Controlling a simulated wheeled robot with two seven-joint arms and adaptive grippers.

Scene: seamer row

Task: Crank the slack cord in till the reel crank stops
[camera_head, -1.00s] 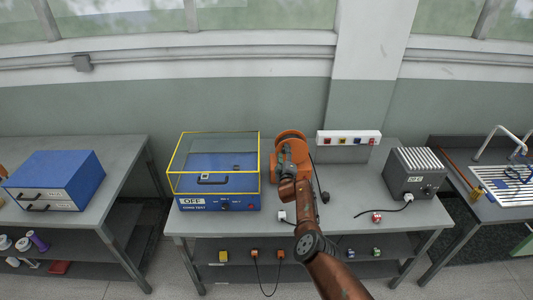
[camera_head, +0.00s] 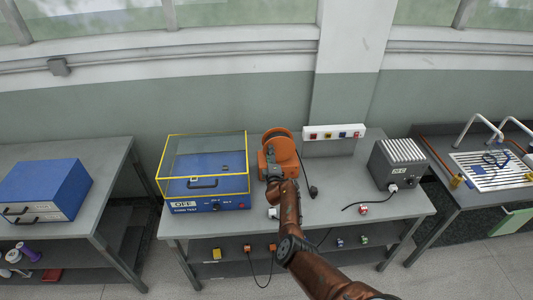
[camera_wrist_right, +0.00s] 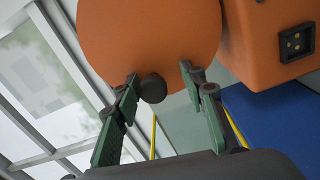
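The orange cord reel (camera_head: 280,148) stands on the middle bench, and its orange disc (camera_wrist_right: 140,30) fills the top of the right wrist view. A dark round crank knob (camera_wrist_right: 152,88) sticks out from the disc's lower edge. My right gripper (camera_head: 272,178) is at the reel's front. In the wrist view its two green fingers (camera_wrist_right: 160,75) stand either side of the knob, with a visible gap on the right, so it looks open. A black cord (camera_head: 302,167) runs from the reel's right side to a dark plug (camera_head: 313,191). My left gripper is out of view.
A blue tester (camera_head: 208,205) with a yellow-edged clear cover stands close left of the reel. A white socket strip (camera_head: 334,131) is behind it, and a grey ribbed box (camera_head: 398,168) to the right. Small plugs and a loose cord lie on the bench front.

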